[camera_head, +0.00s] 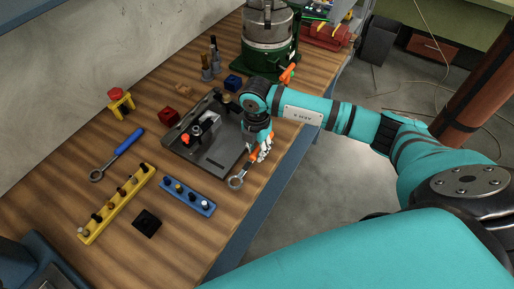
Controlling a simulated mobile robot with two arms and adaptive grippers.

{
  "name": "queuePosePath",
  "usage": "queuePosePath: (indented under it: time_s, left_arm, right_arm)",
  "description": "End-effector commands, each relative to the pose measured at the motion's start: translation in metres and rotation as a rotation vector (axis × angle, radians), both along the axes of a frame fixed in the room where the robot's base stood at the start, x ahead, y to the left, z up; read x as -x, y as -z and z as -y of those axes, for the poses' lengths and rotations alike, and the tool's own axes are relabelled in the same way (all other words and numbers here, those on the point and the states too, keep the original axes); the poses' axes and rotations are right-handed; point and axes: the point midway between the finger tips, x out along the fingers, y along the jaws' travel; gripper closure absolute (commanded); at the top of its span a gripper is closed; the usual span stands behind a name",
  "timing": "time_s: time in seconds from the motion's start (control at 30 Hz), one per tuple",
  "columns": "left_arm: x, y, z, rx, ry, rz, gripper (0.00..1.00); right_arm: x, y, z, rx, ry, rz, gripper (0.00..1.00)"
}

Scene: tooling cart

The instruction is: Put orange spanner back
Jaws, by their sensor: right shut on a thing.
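The orange spanner (239,180) is near the front edge of the bench, at the right side of the dark grey tray. Its silver ring end points down-left and its orange handle runs up into my right gripper (263,153). The right gripper is shut on the handle; the fingers hide part of it. I cannot tell whether the spanner touches the bench. The dark grey tray (184,153) lies just left of the gripper. A blue-handled spanner (128,141) lies on the bench at the left. My left gripper is not in view.
A yellow rack (112,207) and a blue rack (188,197) hold several small parts. A black square block (147,223), a red block (169,117) and a yellow stand with a red top (119,101) are nearby. A green machine (268,45) stands at the back.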

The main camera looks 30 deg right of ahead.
Motion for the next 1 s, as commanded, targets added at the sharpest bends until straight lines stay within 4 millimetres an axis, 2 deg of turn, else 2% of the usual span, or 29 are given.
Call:
queuePosePath:
  time_s: [0.47, 0.5, 0.67, 1.0]
  left_arm:
    - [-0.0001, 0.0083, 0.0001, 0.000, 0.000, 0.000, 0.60]
    - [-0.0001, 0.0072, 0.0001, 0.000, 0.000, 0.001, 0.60]
    - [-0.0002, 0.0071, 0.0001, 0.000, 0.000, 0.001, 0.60]
    - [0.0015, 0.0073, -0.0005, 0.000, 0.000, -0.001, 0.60]
  right_arm:
    - [-0.0001, 0.0104, -0.0002, -0.001, 0.000, 0.001, 1.00]
    - [-0.0003, 0.0091, -0.0002, -0.001, 0.000, 0.001, 0.74]
    - [-0.0002, 0.0090, -0.0001, 0.000, 0.000, 0.000, 0.53]
    - [-0.0004, 0.0073, -0.0001, -0.001, 0.000, 0.001, 0.52]
